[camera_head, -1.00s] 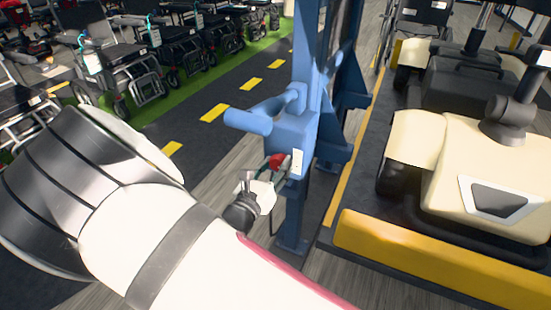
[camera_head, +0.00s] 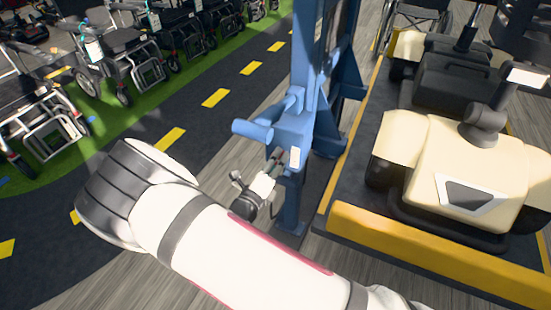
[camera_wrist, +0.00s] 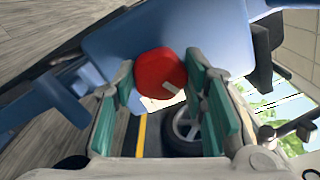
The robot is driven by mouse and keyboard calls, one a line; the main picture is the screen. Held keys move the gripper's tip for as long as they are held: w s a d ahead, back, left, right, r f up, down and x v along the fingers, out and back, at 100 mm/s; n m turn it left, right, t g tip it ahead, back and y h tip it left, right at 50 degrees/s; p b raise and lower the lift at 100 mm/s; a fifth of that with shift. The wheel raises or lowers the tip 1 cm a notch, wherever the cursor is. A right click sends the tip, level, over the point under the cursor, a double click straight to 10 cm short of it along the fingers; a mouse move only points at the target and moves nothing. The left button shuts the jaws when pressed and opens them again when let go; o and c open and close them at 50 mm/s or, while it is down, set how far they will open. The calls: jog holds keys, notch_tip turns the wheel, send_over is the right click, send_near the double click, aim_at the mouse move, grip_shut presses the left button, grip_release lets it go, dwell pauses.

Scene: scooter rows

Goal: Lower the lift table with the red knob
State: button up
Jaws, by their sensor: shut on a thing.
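The red knob (camera_wrist: 160,73) shows in the wrist view on a blue housing, between the teal finger pads. My gripper (camera_wrist: 163,80) is shut on it. In the head view my gripper (camera_head: 277,160) is at the lower front of the blue post's housing (camera_head: 293,130), and its fingers hide most of the knob there. The lift table (camera_head: 345,222) is a dark platform with a yellow front edge at the right, joined to the blue post. A cream scooter (camera_head: 450,160) stands on it.
A blue handle (camera_head: 252,129) sticks out left of the housing, just above my gripper. Rows of wheelchairs (camera_head: 125,55) stand on the green strip at the upper left. The dark lane with yellow dashes is clear.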

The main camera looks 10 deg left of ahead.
jog(key=shift+n+p, duration=0.5)
jog(key=shift+n, duration=1.1)
jog(key=o, duration=1.2)
jog(key=shift+c, duration=0.2)
jog(key=v, duration=1.2)
